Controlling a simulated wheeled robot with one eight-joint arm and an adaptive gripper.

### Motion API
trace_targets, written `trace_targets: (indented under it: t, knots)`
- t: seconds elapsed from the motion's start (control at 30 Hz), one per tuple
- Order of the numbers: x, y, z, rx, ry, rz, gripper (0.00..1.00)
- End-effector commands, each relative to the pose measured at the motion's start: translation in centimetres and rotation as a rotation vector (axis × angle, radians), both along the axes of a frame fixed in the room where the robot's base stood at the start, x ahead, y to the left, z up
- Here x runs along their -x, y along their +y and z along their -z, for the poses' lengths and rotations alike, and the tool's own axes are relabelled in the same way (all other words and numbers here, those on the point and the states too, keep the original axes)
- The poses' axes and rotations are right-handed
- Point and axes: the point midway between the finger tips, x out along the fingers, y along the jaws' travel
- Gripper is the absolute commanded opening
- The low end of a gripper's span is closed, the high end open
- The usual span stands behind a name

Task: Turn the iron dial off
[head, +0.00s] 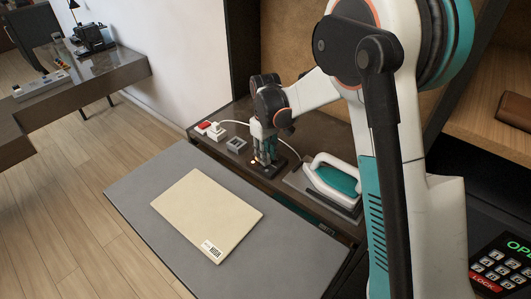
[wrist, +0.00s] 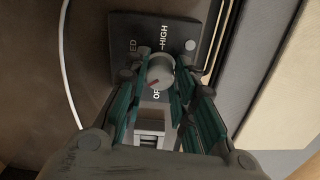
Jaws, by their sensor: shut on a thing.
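The iron dial (wrist: 160,71) is a pale round knob with a red mark on its face, seen from above in the wrist view. It sits on a dark plate (wrist: 125,25) with white lettering; "HIGH" reads to the right, part of a word ending "ED" to the left, and "OF" below, partly hidden. The red mark lies at the lower left of the knob's face. My gripper (wrist: 160,88) points down and is shut on the dial, one finger on each side. In the head view my gripper (head: 265,155) hides the dial.
A white and teal iron (head: 331,181) rests right of my gripper. A red switch (head: 204,126), a white plug (head: 216,131) with its cord and a grey square fitting (head: 236,145) lie left. A cream folder (head: 208,215) lies on the grey board (head: 140,187) in front.

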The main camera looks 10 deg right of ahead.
Motion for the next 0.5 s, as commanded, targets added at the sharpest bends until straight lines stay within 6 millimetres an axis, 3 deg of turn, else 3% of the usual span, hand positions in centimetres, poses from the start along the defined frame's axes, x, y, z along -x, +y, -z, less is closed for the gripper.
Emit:
trace_targets:
  t: [0.5]
  knots:
    - [-0.07, 0.02, -0.05, 0.0, -0.001, -0.487, 0.0]
